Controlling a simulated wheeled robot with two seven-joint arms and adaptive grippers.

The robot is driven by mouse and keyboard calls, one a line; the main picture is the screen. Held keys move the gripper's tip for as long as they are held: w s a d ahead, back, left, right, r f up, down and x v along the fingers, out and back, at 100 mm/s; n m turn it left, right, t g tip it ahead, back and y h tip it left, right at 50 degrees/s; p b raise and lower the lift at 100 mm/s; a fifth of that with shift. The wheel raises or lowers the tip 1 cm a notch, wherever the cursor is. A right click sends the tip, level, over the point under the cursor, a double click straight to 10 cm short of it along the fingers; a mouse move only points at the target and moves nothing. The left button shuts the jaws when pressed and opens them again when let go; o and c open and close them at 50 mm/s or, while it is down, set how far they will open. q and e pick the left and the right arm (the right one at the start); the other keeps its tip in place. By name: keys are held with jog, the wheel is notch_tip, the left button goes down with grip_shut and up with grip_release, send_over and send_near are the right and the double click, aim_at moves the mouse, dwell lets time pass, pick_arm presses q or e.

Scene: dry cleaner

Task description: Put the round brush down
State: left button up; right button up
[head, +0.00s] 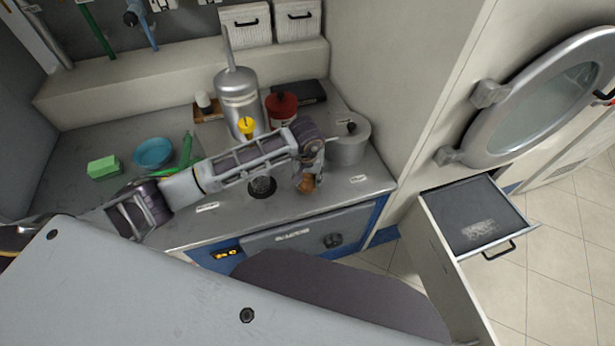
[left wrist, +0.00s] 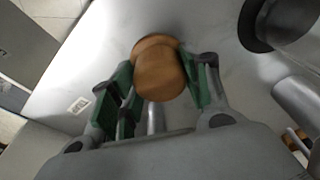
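The round brush (left wrist: 160,75) has a rounded wooden handle and a wider wooden disk beyond it in the left wrist view. My left gripper (left wrist: 158,85) has its green pads on both sides of the handle, against it as far as I can see. In the head view, the brush (head: 307,184) shows partly under my left gripper (head: 312,170), low over the front right of the grey counter (head: 225,225). I cannot tell whether its underside touches the counter. My right gripper is out of view.
A grey metal canister (head: 350,145) stands close to the right of the gripper. A red-lidded jar (head: 281,108) and a silver spray bottle (head: 238,98) stand behind my arm. A blue bowl (head: 153,153) and green sponge (head: 103,168) lie left. An open drawer (head: 480,218) juts out at right.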

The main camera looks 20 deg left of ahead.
pick_arm(q)
jog(key=o, duration=0.4)
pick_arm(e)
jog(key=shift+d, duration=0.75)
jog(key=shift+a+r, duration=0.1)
